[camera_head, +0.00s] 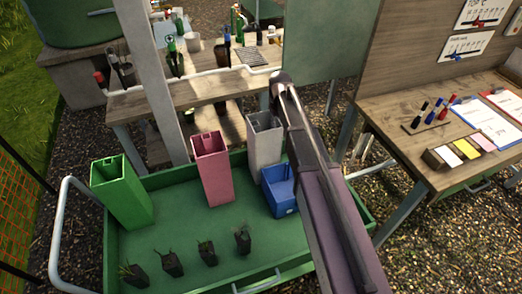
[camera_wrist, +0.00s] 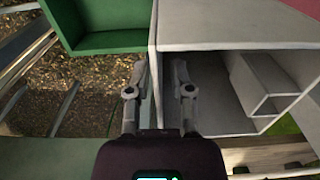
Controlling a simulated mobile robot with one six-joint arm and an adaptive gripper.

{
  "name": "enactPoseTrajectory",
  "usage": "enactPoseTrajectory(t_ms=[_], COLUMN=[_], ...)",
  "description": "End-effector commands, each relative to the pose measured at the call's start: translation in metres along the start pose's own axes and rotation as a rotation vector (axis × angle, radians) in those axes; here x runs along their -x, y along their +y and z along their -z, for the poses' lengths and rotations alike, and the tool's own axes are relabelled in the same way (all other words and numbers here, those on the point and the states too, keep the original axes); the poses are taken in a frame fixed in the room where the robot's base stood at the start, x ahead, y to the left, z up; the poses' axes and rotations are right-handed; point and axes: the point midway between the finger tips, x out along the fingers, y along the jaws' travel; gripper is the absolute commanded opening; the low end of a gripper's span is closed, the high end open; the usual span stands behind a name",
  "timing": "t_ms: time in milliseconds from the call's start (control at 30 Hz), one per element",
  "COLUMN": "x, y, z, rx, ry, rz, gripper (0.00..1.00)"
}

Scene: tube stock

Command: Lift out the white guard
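The white guard (camera_head: 265,145) is a tall, square, open-topped tube standing upright at the back of the green cart tray. In the wrist view, the white guard (camera_wrist: 230,25) shows its open top, with a smaller square channel inside along its right side. My gripper (camera_wrist: 160,64) is open over its left wall, one finger outside and one inside. The fingers are apart with nothing clamped; I cannot tell whether either touches the wall. In the head view my arm covers the guard's right side and the fingers cannot be made out.
A pink tube (camera_head: 212,168) and a green tube (camera_head: 123,190) stand to the left. A blue box (camera_head: 280,192) is close in front of the guard. Several small black pots, one (camera_head: 172,264) among them, line the front of the green tray (camera_head: 165,232). Wooden benches stand behind and right.

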Motion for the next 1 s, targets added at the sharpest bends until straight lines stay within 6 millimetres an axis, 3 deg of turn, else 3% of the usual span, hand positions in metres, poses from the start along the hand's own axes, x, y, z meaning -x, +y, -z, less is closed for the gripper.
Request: enactPoseTrajectory(t_ms=[633, 1000], x=[0.003, 0.024], y=[0.001, 0.001], z=[0.000, 0.000], rx=[-0.001, -0.001], ry=[0.000, 0.000], rz=[0.000, 0.000], gripper=[0.00, 0.00])
